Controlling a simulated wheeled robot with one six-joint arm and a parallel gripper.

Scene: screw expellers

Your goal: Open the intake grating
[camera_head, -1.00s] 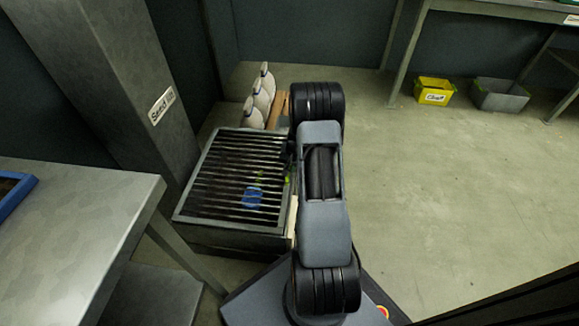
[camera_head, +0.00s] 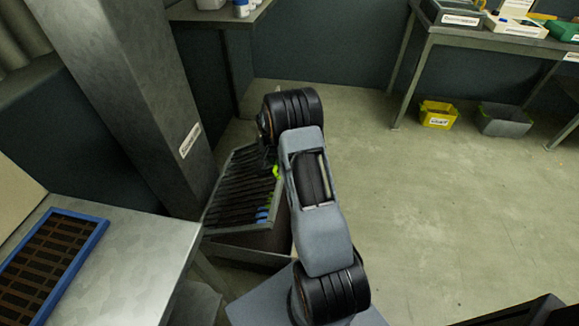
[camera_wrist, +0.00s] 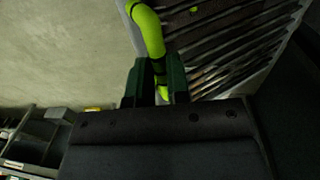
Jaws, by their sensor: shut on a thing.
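The intake grating (camera_head: 236,200) is a dark barred frame on a metal box (camera_head: 250,245) beside the grey column. It is tilted up, with the box's open inside showing below its near edge. Its bars also show at the upper right of the wrist view (camera_wrist: 235,45). A yellow-green handle (camera_wrist: 150,35) is fixed along its side, and a bit of it shows beside my arm in the head view (camera_head: 276,171). My gripper (camera_wrist: 155,92) is shut on this handle, with dark green fingers on both sides of it. In the head view my arm hides most of the gripper.
A metal table (camera_head: 130,250) with a blue-framed tray (camera_head: 95,240) stands at the left. The labelled column (camera_head: 150,110) is close behind the grating. A yellow bin (camera_head: 437,114) and a grey bin (camera_head: 503,119) sit under the back bench. The floor to the right is clear.

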